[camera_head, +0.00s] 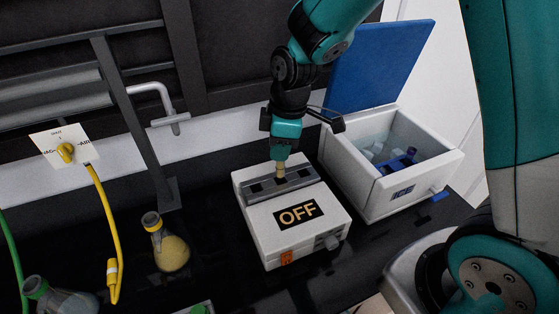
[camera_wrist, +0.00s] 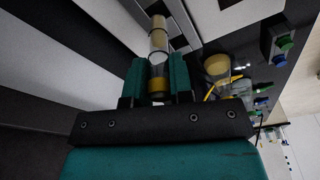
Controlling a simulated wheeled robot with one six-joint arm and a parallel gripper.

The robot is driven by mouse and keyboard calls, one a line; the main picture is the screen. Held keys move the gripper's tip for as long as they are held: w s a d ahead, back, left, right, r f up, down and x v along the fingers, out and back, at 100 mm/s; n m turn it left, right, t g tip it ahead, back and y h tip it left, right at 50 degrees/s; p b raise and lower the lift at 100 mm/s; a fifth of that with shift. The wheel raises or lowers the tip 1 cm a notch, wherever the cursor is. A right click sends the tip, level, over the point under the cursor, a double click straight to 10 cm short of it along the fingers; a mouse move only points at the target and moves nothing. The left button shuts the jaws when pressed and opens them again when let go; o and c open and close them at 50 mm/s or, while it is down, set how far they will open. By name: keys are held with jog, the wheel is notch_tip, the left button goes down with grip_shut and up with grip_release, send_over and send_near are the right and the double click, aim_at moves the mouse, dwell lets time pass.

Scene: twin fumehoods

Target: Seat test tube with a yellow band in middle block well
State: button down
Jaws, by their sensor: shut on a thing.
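The test tube (camera_head: 281,170) is held upright below my gripper (camera_head: 281,155) in the head view. Its lower end meets the middle well of the heating block (camera_head: 262,225); I cannot tell how deep it sits. In the wrist view the tube (camera_wrist: 158,42) runs away between the two teal fingers of my gripper (camera_wrist: 157,80), with its yellow band near the fingers. The gripper is shut on the tube. The block is white with a grey well strip and an "OFF" display. Dark wells show on either side of the tube.
An open white ice box (camera_head: 353,177) with a blue lid (camera_head: 380,65) stands close to the block's right. A flask with yellow contents (camera_head: 171,252) stands to its left. Another flask (camera_head: 58,297) and a yellow hose (camera_head: 107,225) are further left.

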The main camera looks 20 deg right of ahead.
aim_at(277, 178)
jog(key=shift+f+p, duration=0.35)
jog(key=shift+f, duration=2.2)
jog(key=shift+f, duration=0.1)
jog(key=c, duration=1)
grip_release()
notch_tip(277, 178, up, 12)
jog(key=d+f+b, duration=0.1)
jog(key=d+b, duration=0.1)
jog(key=s+a+r+m+y, duration=0.1)
jog(key=s+a+r+m, duration=0.1)
jog(key=s, duration=0.4)
jog(key=s+a+r+m, duration=0.2)
jog(key=s, duration=0.5)
jog(key=s+a+r+m+y, duration=0.1)
jog(key=s+a+r+m, duration=0.1)
jog(key=s, duration=0.5)
jog(key=shift+s+a+g+y+b, duration=0.1)
jog(key=shift+a+g+y+b, duration=0.1)
jog(key=shift+g+y+b, duration=0.1)
